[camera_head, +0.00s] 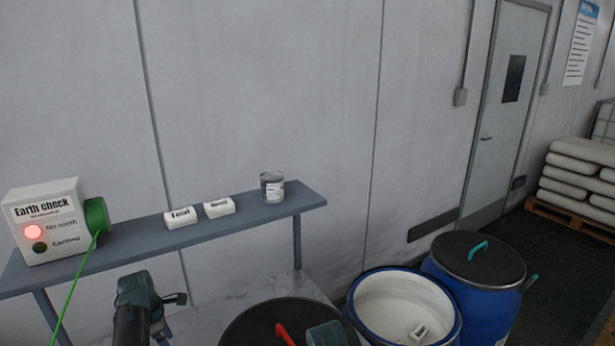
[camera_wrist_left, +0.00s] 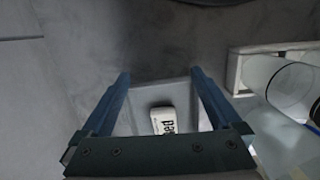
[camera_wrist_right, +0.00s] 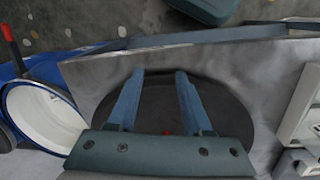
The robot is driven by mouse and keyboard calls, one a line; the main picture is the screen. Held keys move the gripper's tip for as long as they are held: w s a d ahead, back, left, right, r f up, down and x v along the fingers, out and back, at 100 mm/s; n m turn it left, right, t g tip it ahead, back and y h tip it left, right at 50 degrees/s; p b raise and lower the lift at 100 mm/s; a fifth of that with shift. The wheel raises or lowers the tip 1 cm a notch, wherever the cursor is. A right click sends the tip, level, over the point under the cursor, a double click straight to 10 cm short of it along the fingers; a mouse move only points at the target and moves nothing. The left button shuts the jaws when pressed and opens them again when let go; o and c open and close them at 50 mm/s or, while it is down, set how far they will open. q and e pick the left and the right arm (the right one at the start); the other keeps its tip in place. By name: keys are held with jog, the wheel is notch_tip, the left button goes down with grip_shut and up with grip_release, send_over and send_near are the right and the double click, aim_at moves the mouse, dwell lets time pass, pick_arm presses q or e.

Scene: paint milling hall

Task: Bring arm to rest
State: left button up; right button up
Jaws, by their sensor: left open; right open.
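My left gripper (camera_wrist_left: 160,74) is open with nothing between its fingers. In the left wrist view it points down over a white labelled block (camera_wrist_left: 163,121) on a pale surface, apart from it. In the head view my left arm (camera_head: 138,302) comes up at the lower left, in front of the shelf; its fingertips are not visible there. My right gripper (camera_wrist_right: 159,72) is open and empty above a dark round lid (camera_wrist_right: 215,115) with a small red part (camera_wrist_right: 167,132). In the head view a piece of my right arm (camera_head: 326,334) shows at the bottom edge, beside the lid's red handle (camera_head: 284,334).
The shelf (camera_head: 150,243) holds an earth check box (camera_head: 45,225) with its red lamp lit, a green reel (camera_head: 97,216) with cable, two white blocks (camera_head: 181,217) and a tin (camera_head: 272,187). An open blue drum (camera_head: 360,325) and a black-lidded drum (camera_head: 478,258) stand right.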

pick_arm(q)
jog(key=s+d+m, duration=0.1)
jog(key=d+m, duration=0.3)
jog(key=d, duration=0.2)
jog(key=s+d+m, duration=0.2)
jog(key=d+m, duration=0.2)
jog(key=d, duration=0.2)
jog(key=s+d+m+g+y, duration=0.1)
jog(key=s+d+m, duration=0.1)
jog(key=d+m, duration=0.3)
jog(key=shift+s+d+f, duration=0.15)
jog(key=shift+s+d, duration=0.1)
jog(key=shift+d, duration=0.2)
jog(key=s+d+m, duration=0.1)
jog(key=d+m, duration=0.1)
jog(key=s+d+m, duration=0.3)
jog(key=d+m, duration=0.1)
jog(key=shift+s+d+m+y, duration=0.25)
jog(key=shift+d+m+y, duration=0.05)
jog(key=shift+d+y, duration=0.1)
jog(key=s+d+m, duration=0.5)
jog(key=d+m, duration=0.1)
jog(key=m, duration=0.2)
jog(key=shift+s+y, duration=0.35)
jog(key=shift+y, duration=0.05)
